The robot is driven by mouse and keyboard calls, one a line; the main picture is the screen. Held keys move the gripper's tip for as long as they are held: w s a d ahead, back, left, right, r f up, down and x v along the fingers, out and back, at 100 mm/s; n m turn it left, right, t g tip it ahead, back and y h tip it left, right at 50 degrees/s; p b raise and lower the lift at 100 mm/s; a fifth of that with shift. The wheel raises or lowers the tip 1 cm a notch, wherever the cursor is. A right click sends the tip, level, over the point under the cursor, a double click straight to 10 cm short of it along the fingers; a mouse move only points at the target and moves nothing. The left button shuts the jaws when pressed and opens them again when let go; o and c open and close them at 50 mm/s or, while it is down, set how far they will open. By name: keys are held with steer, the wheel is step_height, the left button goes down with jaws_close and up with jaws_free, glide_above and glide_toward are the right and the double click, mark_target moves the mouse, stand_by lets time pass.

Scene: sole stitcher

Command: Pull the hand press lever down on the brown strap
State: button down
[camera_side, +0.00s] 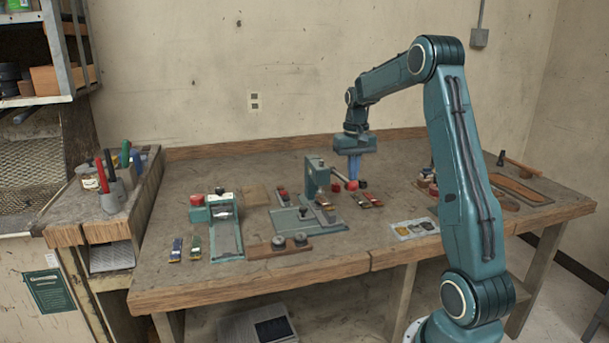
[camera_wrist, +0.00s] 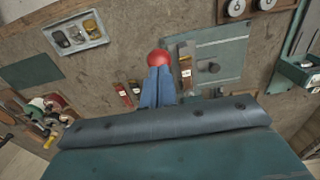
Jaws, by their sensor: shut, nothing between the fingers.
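The teal hand press (camera_side: 316,178) stands upright near the middle of the bench, on a flat teal base plate (camera_wrist: 222,48). Its lever ends in a red ball knob (camera_side: 352,185), which also shows in the wrist view (camera_wrist: 159,57). My gripper (camera_side: 354,178) points down with its blue fingers shut and empty. The fingertips are at the knob, seemingly above or against it; contact cannot be told. In the wrist view my gripper (camera_wrist: 159,72) overlaps the knob's near edge. A brown strap (camera_side: 325,204) lies on the press base, partly hidden by the press.
More straps (camera_side: 367,199) lie right of the press. A tray of small parts (camera_side: 414,229) sits near the front edge. A second teal device (camera_side: 222,222) with a red knob stands at left, near a wooden block with dark knobs (camera_side: 279,247). Bare bench lies between tray and front edge.

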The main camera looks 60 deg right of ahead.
steer(key=shift+r, duration=2.3)
steer(key=shift+a+r, duration=0.1)
steer(key=shift+a, duration=0.1)
steer(key=s+a+r+n+t+h, duration=0.1)
steer(key=a+r+n, duration=0.15)
steer(key=a, duration=0.75)
steer(key=s+a+r+n+t, duration=0.15)
steer(key=a+r, duration=0.25)
steer(key=a, duration=0.6)
steer(key=s+a+f+n+t, duration=0.1)
steer(key=s+a+n, duration=0.1)
steer(key=s+a, duration=0.4)
steer(key=s+a+f+n+t+y, duration=0.1)
steer(key=s+a+f+n+t, duration=0.1)
steer(key=s+a, duration=0.5)
steer(key=shift+a+f+n, duration=0.15)
steer(key=shift+a+n, duration=0.35)
steer(key=shift+a, duration=0.15)
